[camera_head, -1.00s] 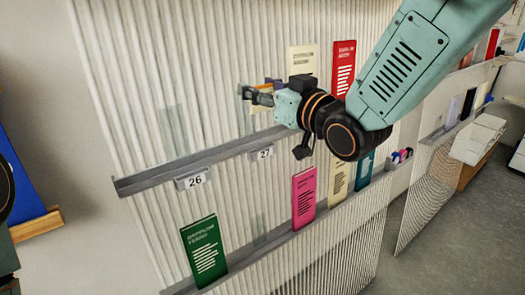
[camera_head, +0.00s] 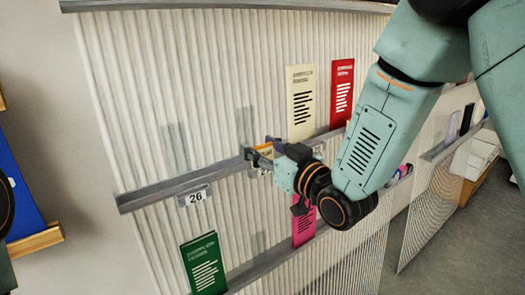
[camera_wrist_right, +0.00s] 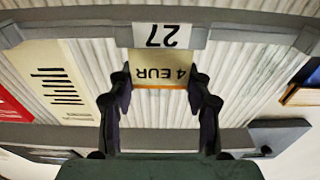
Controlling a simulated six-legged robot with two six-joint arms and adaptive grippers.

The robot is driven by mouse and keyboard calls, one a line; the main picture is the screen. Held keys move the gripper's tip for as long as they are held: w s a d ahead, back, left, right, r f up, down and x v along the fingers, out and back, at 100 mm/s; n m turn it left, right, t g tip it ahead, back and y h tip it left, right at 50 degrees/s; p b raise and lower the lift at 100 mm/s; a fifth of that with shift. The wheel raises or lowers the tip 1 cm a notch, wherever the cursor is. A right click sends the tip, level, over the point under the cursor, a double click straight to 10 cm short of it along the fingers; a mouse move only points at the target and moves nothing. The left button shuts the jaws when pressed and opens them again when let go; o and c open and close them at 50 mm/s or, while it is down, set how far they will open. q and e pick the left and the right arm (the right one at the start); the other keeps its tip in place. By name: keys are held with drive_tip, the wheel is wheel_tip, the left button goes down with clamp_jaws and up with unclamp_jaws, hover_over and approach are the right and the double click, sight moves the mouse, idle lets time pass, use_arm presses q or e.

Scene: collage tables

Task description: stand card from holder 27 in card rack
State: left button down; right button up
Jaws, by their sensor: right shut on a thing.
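My right gripper (camera_head: 257,156) is at the upper rail of the ribbed panel, just above the holder 27 label (camera_head: 264,171), which the arm partly hides. It is shut on a small cream card with an orange edge (camera_head: 264,150). In the right wrist view the card (camera_wrist_right: 160,72) reads "4 EUR" upside down between the two dark fingers. It lies directly against the inverted 27 label (camera_wrist_right: 170,36) in that picture. Whether its edge sits in the holder cannot be told. I cannot pick out a card rack for certain. My left gripper is out of view.
The label 26 (camera_head: 195,197) hangs on the rail to the left. A cream card (camera_head: 300,100) and a red card (camera_head: 342,92) stand on the rail to the right. Below stand a green card (camera_head: 204,264) and a pink card (camera_head: 303,228). The rail above label 26 is empty.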

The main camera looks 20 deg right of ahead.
drive_tip(key=shift+f, duration=0.25)
drive_tip(key=shift+w+f, duration=0.1)
drive_tip(key=shift+w, duration=0.05)
drive_tip(key=o, duration=0.5)
drive_tip(key=shift+o, duration=1.4)
